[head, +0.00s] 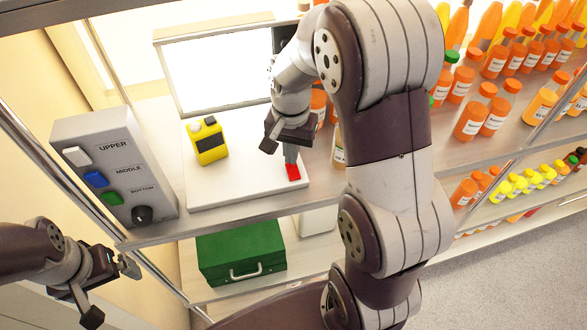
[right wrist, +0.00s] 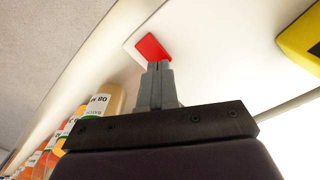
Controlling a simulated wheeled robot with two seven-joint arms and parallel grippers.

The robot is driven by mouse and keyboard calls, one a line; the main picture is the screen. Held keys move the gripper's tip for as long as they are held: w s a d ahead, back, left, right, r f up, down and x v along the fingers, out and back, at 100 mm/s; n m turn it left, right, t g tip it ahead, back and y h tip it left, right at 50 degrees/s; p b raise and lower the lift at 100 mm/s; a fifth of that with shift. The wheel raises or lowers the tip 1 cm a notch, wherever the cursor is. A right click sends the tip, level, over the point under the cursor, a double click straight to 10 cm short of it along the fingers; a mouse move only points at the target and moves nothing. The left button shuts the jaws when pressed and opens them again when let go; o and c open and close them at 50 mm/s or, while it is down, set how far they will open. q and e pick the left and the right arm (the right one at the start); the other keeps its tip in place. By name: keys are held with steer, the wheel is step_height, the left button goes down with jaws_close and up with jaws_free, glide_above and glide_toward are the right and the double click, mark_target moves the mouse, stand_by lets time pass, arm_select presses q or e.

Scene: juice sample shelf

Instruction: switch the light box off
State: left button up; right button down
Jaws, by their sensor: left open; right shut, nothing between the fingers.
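The light box stands on the shelf, with a bright white panel (head: 215,72) upright behind a white base (head: 235,185). A red switch (head: 293,173) sits at the base's front right corner; it also shows in the right wrist view (right wrist: 152,47). My right gripper (head: 291,158) is shut and empty, its fingertips (right wrist: 158,66) right at the red switch's edge; I cannot tell whether they touch it. My left gripper (head: 128,268) is open and empty at the lower left, in front of the shelf, far from the light box.
A yellow device (head: 208,142) stands on the base. A grey control box (head: 113,165) with colored buttons and a black knob is at left. A green case (head: 242,252) lies on the shelf below. Several juice bottles (head: 470,121) stand at right, some near my right arm.

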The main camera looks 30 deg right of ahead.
steer(key=shift+f+b, duration=0.65)
steer(key=shift+f, duration=0.3)
stand_by(0.9)
step_height(320, 180, up, 7)
steer(key=p, duration=0.6)
steer(key=shift+r+p, duration=0.1)
steer(key=shift+p, duration=0.25)
